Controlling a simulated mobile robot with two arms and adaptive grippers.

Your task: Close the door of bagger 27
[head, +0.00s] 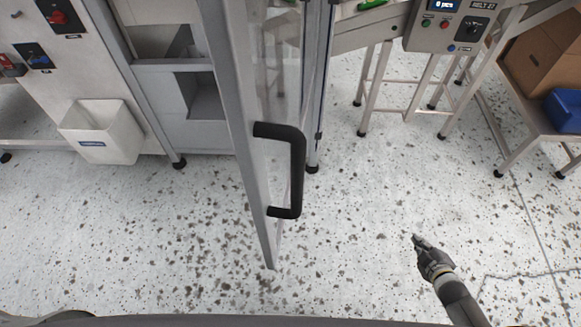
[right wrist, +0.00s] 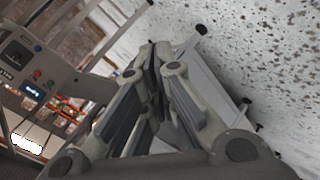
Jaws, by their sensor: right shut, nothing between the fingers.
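The bagger door (head: 236,95), a clear panel in a grey metal frame, stands open in the head view, swung out toward me with its edge facing me. Its black bar handle (head: 299,170) is on the right face of the door. The bagger body (head: 125,70) is behind and left, with its front opening exposed; no number 27 is readable. My right gripper (head: 416,238) is right of the handle and well apart from it, over bare floor. In the right wrist view its fingers (right wrist: 158,55) are together and empty. My left gripper is not in view.
A white bin (head: 103,132) hangs on the cabinet at left. A belt control box (head: 447,25) and steel stand legs are at back right. A cardboard box (head: 545,45) and blue crate (head: 565,110) sit on a far-right table. Floor around the door is clear.

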